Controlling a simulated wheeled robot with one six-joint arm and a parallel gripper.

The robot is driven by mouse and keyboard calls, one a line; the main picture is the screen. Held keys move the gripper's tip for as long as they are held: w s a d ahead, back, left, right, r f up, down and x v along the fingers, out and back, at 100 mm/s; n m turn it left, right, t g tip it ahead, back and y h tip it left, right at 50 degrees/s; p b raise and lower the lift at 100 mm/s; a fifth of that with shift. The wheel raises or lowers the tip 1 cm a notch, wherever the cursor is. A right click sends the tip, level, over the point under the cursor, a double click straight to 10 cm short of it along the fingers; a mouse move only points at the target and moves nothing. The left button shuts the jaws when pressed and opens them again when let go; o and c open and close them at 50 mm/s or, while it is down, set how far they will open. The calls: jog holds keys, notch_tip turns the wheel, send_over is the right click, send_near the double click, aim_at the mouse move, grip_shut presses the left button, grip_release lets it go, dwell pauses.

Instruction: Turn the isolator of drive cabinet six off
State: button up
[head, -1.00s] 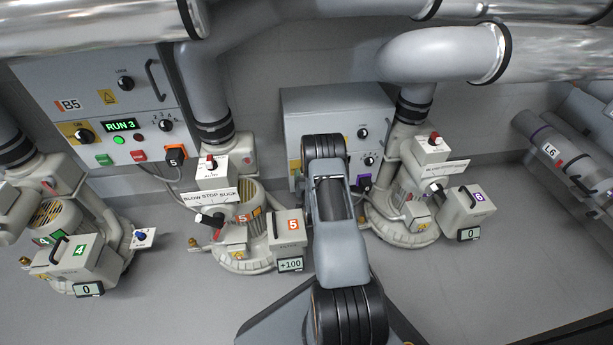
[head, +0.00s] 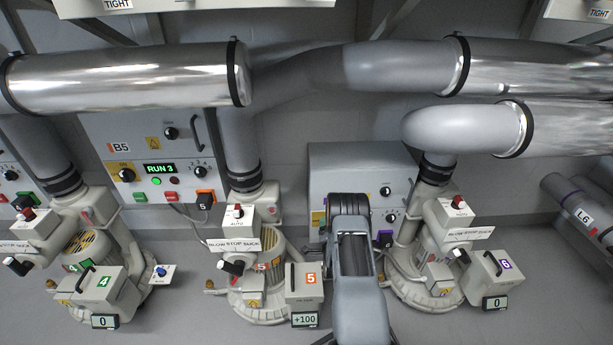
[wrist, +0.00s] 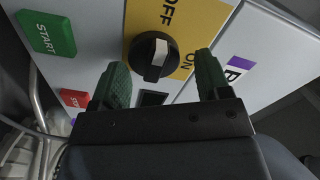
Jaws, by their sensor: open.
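In the wrist view the isolator knob (wrist: 151,58) is black with a pale pointer bar. It sits on a yellow plate (wrist: 187,15) marked OFF and ON; I cannot tell for sure which mark the bar points at. My gripper (wrist: 160,62) is open, with green fingers in front of the panel, one to each side of the knob's lower part in the picture. The knob is not gripped; contact cannot be told. In the head view the grey drive cabinet (head: 360,162) stands behind my arm, which hides its lower left, most of its yellow plate and my gripper.
In the wrist view a green START button (wrist: 47,35) and a red button (wrist: 74,98) lie left of the knob. A purple-striped label (wrist: 238,66) lies right. In the head view cabinet B5 (head: 150,130) shows RUN 3; blower six (head: 425,285) stands right of my arm.

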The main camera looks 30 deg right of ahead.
jog(key=s+a+m+p, duration=0.5)
jog(key=s+a, duration=0.1)
jog(key=s, duration=0.6)
jog(key=w+a+r+n+g+y+p, duration=0.1)
jog(key=w+r+n+p, duration=0.2)
jog(key=r, duration=0.6)
jog(key=w+a+r+n+g+y+p, duration=0.2)
jog(key=w+r+n+p, duration=0.1)
jog(key=r, duration=0.7)
jog(key=w+a+r+n+g+y+p, duration=0.1)
jog(key=w+r+n+p, duration=0.2)
jog(key=r+p, duration=0.3)
notch_tip(320, 180, up, 4)
jog(key=shift+w+a+f, duration=0.15)
jog(key=shift+w+a, duration=0.2)
jog(key=shift+w, duration=0.4)
jog(key=shift+n, duration=0.3)
